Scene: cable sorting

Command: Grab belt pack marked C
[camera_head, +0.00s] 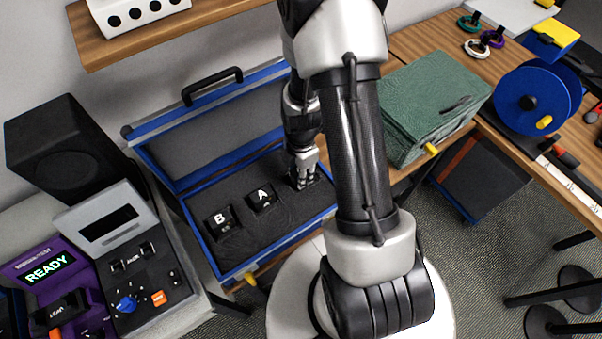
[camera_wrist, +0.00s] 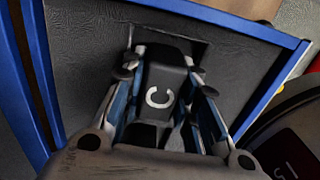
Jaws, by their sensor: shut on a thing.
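The belt pack marked C (camera_wrist: 160,92) is black with a white letter and sits between my gripper's fingers in the wrist view. My gripper (camera_wrist: 165,80) is shut on it, with a finger on each side. In the head view, my gripper (camera_head: 303,178) is down at the right part of the open blue-edged case (camera_head: 277,228), and it mostly hides pack C there. Belt pack B (camera_head: 221,221) and belt pack A (camera_head: 262,197) stand in the dark foam to the left. In the wrist view, a dark slot in the foam (camera_wrist: 100,75) shows just behind pack C.
A black speaker box (camera_head: 70,150) and a device with a blue knob (camera_head: 126,303) stand left of the case. A green case (camera_head: 430,100) lies to the right, near a blue cable reel (camera_head: 537,100). A wooden shelf (camera_head: 180,35) hangs above the lid.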

